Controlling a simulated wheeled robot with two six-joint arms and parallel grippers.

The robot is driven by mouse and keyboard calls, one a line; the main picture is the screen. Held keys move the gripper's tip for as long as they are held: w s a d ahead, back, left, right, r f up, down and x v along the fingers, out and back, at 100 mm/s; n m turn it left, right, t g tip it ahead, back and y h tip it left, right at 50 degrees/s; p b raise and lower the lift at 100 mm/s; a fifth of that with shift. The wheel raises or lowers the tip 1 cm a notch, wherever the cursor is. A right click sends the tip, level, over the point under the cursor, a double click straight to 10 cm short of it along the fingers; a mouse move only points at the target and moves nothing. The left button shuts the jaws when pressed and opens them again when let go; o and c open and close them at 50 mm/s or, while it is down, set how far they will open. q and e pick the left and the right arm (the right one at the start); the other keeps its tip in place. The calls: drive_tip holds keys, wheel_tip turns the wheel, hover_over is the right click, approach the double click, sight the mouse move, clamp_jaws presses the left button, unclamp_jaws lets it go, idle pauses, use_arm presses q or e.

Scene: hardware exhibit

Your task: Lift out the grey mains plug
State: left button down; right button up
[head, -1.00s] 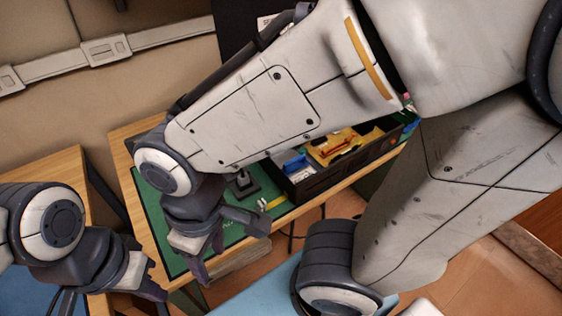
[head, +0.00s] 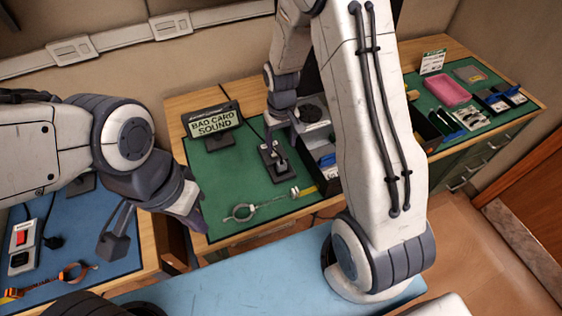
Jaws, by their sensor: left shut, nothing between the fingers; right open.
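I cannot pick out a grey mains plug for certain. A long dark open box (head: 322,160) stands on the green mat, its middle hidden behind my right arm. Small blue and white items show in its left end. My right gripper (head: 282,134) is open, just left of the box and close to a small black stand (head: 275,160); its fingertips are small and partly unclear. My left gripper (head: 192,212) is shut and empty, at the left front edge of the green-matted table.
A "BAD CARD SOUND" sign (head: 211,121) stands behind. A ring-ended tool (head: 240,212) lies in front. A pink tray (head: 444,90) is at right.

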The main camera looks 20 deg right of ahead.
sight(282, 163)
wheel_tip(282, 163, down, 3)
drive_tip(key=shift+f, duration=0.2)
wheel_tip(282, 163, down, 4)
drive_tip(key=shift+f+p, duration=0.15)
drive_tip(key=shift+p, duration=0.9)
drive_tip(key=shift+f, duration=0.55)
drive_tip(key=c, duration=1.1)
